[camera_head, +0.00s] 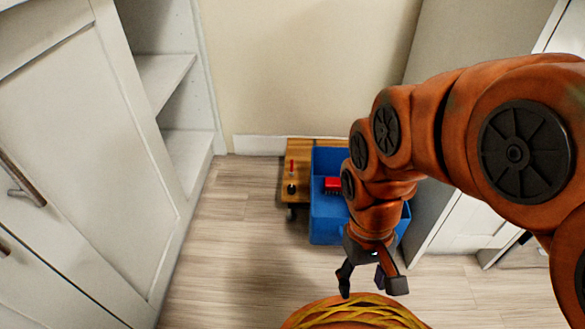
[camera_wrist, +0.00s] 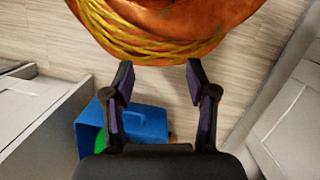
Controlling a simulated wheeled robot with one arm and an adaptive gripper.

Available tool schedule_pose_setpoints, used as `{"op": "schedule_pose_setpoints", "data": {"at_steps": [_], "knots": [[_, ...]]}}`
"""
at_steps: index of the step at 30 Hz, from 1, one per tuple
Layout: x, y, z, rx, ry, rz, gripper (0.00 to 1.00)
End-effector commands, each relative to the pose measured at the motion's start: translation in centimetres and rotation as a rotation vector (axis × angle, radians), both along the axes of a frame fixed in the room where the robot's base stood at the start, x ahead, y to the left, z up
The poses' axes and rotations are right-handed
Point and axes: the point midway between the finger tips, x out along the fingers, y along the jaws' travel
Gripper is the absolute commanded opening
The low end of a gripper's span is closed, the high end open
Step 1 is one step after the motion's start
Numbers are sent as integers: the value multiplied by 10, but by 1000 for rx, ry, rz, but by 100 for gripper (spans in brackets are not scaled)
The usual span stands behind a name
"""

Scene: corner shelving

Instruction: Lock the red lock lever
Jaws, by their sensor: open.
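The red lock lever (camera_head: 292,167) stands upright on the left part of a small wooden-topped cart (camera_head: 299,149) by the back wall. A dark round piece (camera_head: 291,189) sits just below it in the picture. My gripper (camera_head: 370,284) is open and empty, pointing down in front of the cart, to the right of the lever and well apart from it. In the wrist view its two fingers (camera_wrist: 160,70) are spread with nothing between them. The lever does not show in the wrist view.
A blue bin (camera_head: 324,231) sits on the cart's right side, partly behind my arm, with a red block (camera_head: 332,184) inside. White cabinets stand left (camera_head: 85,150) and right (camera_head: 470,222). Wooden floor (camera_head: 225,225) is clear left of the cart.

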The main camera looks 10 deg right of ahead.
Motion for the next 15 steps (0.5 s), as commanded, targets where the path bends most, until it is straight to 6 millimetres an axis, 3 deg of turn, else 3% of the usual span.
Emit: {"op": "schedule_pose_setpoints", "data": {"at_steps": [8,15], "knots": [[-3,0,24,2,7,-1,26],[-9,0,80,6,26,-5,1]]}}
